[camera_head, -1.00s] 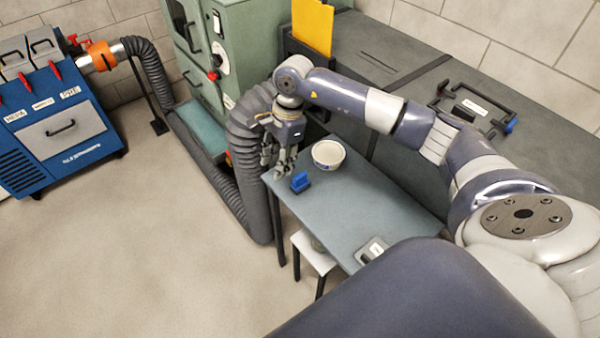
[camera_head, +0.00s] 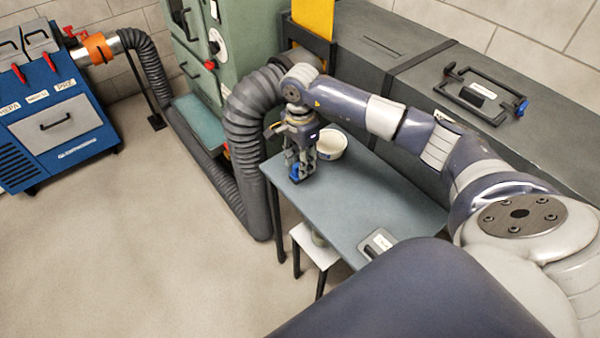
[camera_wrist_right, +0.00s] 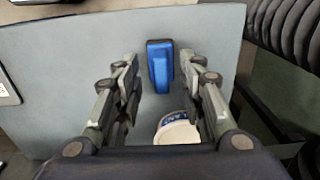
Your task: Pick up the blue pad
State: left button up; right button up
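The blue pad (camera_wrist_right: 160,66) lies on the grey-blue table, ahead of and between the spread fingers of my right gripper (camera_wrist_right: 158,75) in the wrist view. The fingers are open, with a clear gap on both sides of the pad; they do not touch it there. In the head view my right gripper (camera_head: 300,172) points down over the table's far left corner. It hides most of the blue pad (camera_head: 295,172), so only a bit of blue shows. My left gripper is not in either view.
A ribbed duct (camera_head: 250,125) runs along the left table edge.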

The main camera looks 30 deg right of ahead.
jog(key=shift+f, duration=0.95)
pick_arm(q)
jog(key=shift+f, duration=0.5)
pick_arm(e)
jog(key=shift+w+r, duration=0.1)
grip_shut()
jog(key=shift+r, duration=0.1)
jog(key=shift+r+p, duration=0.3)
jog(key=shift+r, duration=0.35)
notch_tip(320, 180, up, 3)
jog(key=shift+f+p, duration=0.15)
jog(key=shift+p, duration=0.65)
pick_arm(q)
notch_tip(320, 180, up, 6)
jog(key=p, duration=0.3)
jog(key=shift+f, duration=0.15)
pick_arm(e)
jog(key=s+a, duration=0.8)
jog(key=s, duration=0.5)
jog(key=shift+s+a+r, duration=0.3)
jog(key=shift+s+r, duration=0.05)
jog(key=shift+r, duration=0.05)
